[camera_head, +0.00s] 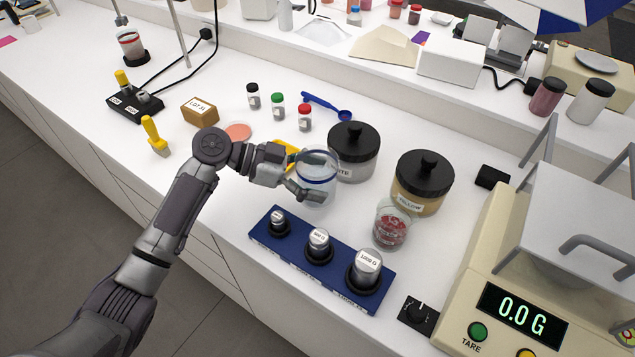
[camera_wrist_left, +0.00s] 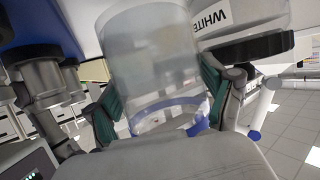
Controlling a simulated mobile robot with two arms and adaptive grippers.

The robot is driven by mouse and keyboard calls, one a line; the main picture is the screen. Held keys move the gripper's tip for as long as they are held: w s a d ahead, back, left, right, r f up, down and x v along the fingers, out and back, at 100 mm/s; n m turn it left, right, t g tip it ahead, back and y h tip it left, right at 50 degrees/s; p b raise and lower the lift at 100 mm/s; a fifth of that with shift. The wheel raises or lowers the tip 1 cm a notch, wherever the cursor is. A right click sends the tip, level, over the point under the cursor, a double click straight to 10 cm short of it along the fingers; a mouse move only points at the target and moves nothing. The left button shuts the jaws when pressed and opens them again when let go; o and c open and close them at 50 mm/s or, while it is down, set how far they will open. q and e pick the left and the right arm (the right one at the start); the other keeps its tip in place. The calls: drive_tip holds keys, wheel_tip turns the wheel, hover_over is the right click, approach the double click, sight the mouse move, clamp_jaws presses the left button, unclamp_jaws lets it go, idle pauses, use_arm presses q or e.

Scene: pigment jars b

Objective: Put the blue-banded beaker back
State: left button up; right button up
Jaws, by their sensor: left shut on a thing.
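The blue-banded beaker (camera_head: 320,167) is clear glass, looks empty and stands about upright beside the white jar (camera_head: 355,160). My left gripper (camera_head: 303,178) is shut on its side. In the left wrist view the beaker (camera_wrist_left: 150,60) fills the middle, between the two green-padded fingers of the gripper (camera_wrist_left: 160,100). Its blue band (camera_wrist_left: 170,108) shows near the fingers. The beaker's base is partly hidden, and I cannot tell whether it touches the counter. My right gripper is not in view.
A blue block with several weights (camera_head: 320,250) lies just in front of the beaker. A yellow jar (camera_head: 422,178) and a glass of red pigment (camera_head: 391,228) stand to the right. The scale (camera_head: 490,270) reads 0.0 G. Small bottles (camera_head: 278,106) stand behind. The counter's left front is mostly clear.

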use_arm(q)
wheel_tip(320, 180, down, 3)
drive_tip(key=shift+r+p, duration=0.1)
drive_tip(key=shift+p, duration=0.2)
drive_tip(key=shift+f+b, duration=0.2)
drive_tip(key=shift+b, duration=0.1)
drive_tip(key=o, duration=1.4)
drive_tip(key=shift+c, duration=0.2)
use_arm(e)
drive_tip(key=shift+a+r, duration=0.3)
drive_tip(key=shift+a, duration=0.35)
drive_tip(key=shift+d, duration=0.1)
